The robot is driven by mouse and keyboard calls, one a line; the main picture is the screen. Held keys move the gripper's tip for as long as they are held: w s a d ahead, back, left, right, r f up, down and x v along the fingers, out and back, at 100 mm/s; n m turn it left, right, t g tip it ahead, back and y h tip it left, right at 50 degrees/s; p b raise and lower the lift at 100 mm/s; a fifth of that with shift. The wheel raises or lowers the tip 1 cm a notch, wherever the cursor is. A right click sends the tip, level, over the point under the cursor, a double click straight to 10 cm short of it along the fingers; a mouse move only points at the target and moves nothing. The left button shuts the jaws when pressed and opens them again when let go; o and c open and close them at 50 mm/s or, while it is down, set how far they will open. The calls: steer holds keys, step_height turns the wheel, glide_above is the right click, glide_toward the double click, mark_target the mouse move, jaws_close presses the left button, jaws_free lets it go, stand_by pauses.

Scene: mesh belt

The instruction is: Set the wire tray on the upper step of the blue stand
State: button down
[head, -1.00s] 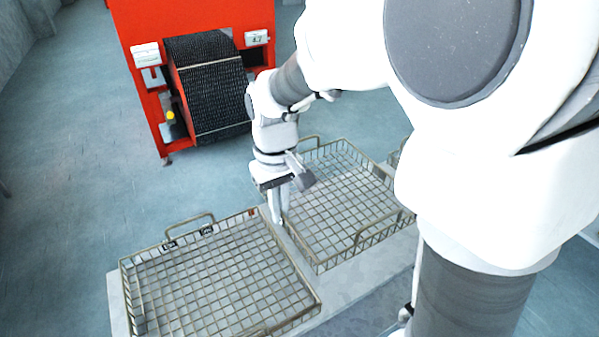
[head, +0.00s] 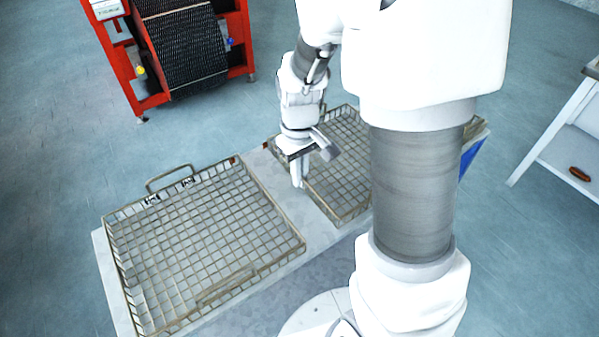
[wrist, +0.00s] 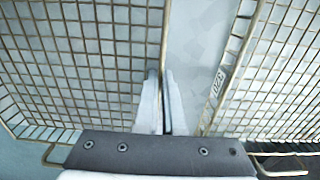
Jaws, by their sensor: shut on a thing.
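Two wire trays lie side by side on a pale grey bench top. My gripper (head: 298,180) points down at the left wall of the right-hand wire tray (head: 345,213), close to the gap between the trays. In the wrist view the fingertips (wrist: 165,80) are closed on that tray's rim; the tray (wrist: 95,50) fills the left side there. The left-hand tray (head: 170,250) is apart from the fingers. My arm hides much of the held tray's right part. I cannot tell if it is raised. A blue surface (head: 476,160) shows beside my arm; I cannot make out steps.
A red machine (head: 120,60) with a black mesh belt (head: 182,50) stands at the back left. A white table (head: 555,150) with a small brown object (head: 580,173) is at the right. Open floor (head: 420,140) lies between.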

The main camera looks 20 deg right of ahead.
steer(key=shift+f, duration=0.15)
steer(key=c, duration=1)
jaws_free()
step_height(320, 180, up, 12)
steer(key=f, duration=0.1)
steer(key=shift+s+r+m+t+p, duration=0.15)
steer(key=shift+s+r+m+t, duration=0.65)
steer(key=shift+s+r, duration=1.15)
steer(key=shift+s+r+m+t+p, duration=0.3)
steer(key=shift+s+r+t, duration=0.85)
steer(key=shift+s, duration=1.55)
steer(key=shift+s+r+m+t+p, duration=0.1)
steer(key=shift+s+r+m+t, duration=0.7)
steer(key=shift+s+r, duration=1.2)
